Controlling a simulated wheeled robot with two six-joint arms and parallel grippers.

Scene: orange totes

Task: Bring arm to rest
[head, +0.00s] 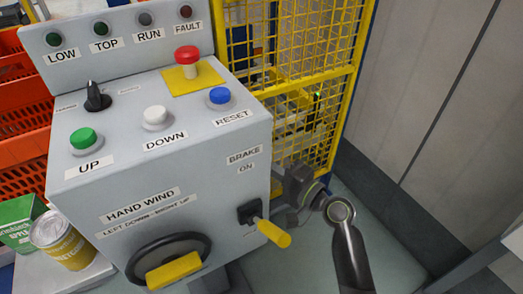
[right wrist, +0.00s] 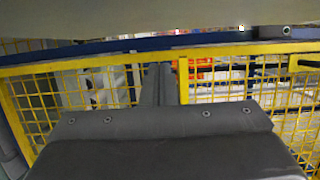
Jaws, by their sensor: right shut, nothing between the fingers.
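My right arm (head: 350,255) comes in from the bottom right of the head view and bends at a round joint. My right gripper (head: 292,180) is beside the control box's right side, in front of the yellow mesh fence, touching nothing that I can make out. In the right wrist view its two fingers (right wrist: 161,82) are together with nothing between them, facing the mesh. My left arm and gripper are not in view.
The grey control box (head: 205,180) carries buttons, a brake lever with a yellow handle (head: 273,233) and a hand wheel (head: 170,262). The yellow mesh fence (head: 352,65) stands behind. Floor (head: 310,262) is clear right of the box.

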